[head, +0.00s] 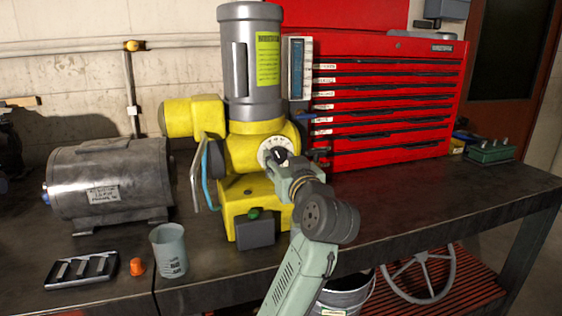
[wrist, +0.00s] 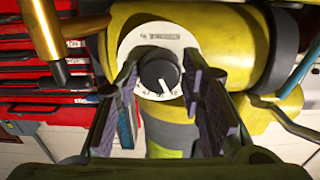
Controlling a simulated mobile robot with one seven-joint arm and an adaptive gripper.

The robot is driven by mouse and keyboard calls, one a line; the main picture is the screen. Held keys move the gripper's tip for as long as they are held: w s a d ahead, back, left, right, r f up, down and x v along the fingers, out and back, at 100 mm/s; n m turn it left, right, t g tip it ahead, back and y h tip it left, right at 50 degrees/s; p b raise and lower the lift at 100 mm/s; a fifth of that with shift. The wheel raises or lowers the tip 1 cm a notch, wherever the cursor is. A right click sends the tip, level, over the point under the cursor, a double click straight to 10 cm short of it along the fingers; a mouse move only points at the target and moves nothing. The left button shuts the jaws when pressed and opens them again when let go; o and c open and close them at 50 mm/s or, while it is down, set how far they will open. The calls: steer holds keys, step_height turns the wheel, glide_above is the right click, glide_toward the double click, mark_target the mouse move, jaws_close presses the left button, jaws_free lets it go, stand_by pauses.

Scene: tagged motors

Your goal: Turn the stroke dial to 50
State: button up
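The stroke dial is a white round plate with a black knob (wrist: 158,73) in its middle, on the front of a yellow pump (head: 236,208). In the wrist view a white pointer mark shows at the knob's lower edge; the scale figures are too small to read. In the head view the dial plate (head: 275,150) is partly hidden behind my gripper and wrist (head: 290,172). My gripper (wrist: 164,92) is open. Its two fingers stand left and right of the knob, with a gap on each side, and do not visibly touch it.
A grey motor (head: 108,182), a beaker (head: 169,252), an orange cap (head: 137,267) and a black tray (head: 82,270) stand left of the pump on the dark bench (head: 430,205). A red tool chest (head: 385,100) is behind right. A brass pipe (wrist: 48,40) passes close to the left finger.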

steer(key=c, duration=0.6)
steer(key=shift+m+p, duration=0.5)
steer(key=shift+m, duration=2)
steer(key=shift+c, duration=0.2)
steer(key=o, duration=1.2)
steer(key=shift+c, duration=0.2)
steer(key=v, duration=1.2)
